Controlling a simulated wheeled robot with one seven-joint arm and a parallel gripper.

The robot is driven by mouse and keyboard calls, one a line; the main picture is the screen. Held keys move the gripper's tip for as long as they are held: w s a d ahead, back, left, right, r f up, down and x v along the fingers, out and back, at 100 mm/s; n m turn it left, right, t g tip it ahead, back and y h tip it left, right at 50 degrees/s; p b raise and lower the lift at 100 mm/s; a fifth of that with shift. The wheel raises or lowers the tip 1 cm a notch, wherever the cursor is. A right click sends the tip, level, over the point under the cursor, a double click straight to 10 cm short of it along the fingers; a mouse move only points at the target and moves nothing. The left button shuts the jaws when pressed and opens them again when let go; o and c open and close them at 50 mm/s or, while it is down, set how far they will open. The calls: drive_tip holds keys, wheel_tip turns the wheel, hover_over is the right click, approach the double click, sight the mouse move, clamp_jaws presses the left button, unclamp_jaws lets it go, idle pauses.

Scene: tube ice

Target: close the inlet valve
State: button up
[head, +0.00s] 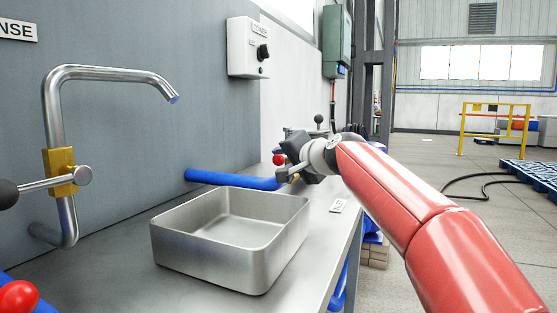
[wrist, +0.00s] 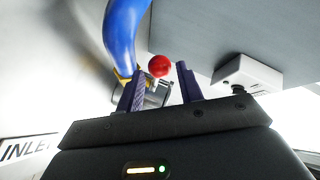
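A red ball knob (head: 279,160) shows at the far end of the bench, beside my gripper (head: 289,172). In the wrist view the same red ball (wrist: 159,66) appears between the fingertips of my gripper (wrist: 158,72), with metal and yellow valve parts (wrist: 126,80) behind the left finger. The fingers are apart, with gaps visible beside the ball. I cannot tell how deep it sits between them. A blue hose (wrist: 126,35) runs up from the valve area. An inlet label (wrist: 27,148) is at the lower left. Most of the valve body is hidden.
A steel basin (head: 225,250) stands on the bench in front of the blue pipe (head: 230,180). A steel spout with a yellow block (head: 59,170) is at left. Another red ball (head: 18,297) is at the lower left corner. A white control box (head: 247,47) hangs on the wall.

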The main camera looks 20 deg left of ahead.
sight(282, 160)
drive_tip(key=x, duration=0.4)
drive_tip(key=shift+p, duration=0.4)
drive_tip(key=shift+f, duration=0.1)
clamp_jaws()
